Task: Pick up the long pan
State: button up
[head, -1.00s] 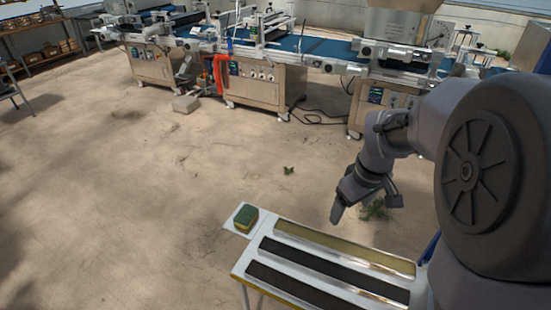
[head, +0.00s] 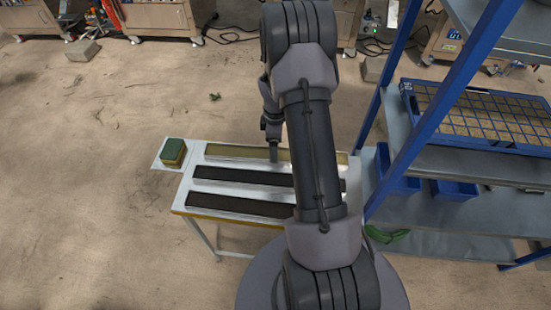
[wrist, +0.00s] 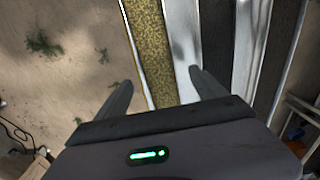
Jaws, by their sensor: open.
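Three long narrow pans lie side by side on a white bench (head: 187,190). The farthest is a long pan with speckled yellowish contents (head: 235,152); it also shows in the wrist view (wrist: 152,55). The two nearer ones hold dark contents: the middle pan (head: 243,175) and the near pan (head: 238,204). My arm covers their right parts in the head view. My gripper (wrist: 160,76) is open, with its fingers on either side of the yellowish pan in the wrist view. It holds nothing. I cannot tell how high above the pan the fingertips are.
A green and yellow block (head: 172,151) sits on a small plate at the bench's left end. A blue-framed shelf (head: 395,110) with a gridded tray (head: 490,115) and blue bins stands close on the right.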

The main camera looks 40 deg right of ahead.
notch_tip(320, 180, down, 4)
jog(key=shift+d+f+b, duration=0.15)
jog(key=shift+f+b, duration=0.05)
jog(key=shift+b, duration=0.65)
jog(key=shift+r, duration=0.15)
jog(key=shift+c, duration=0.7)
jog(key=c, duration=1.3)
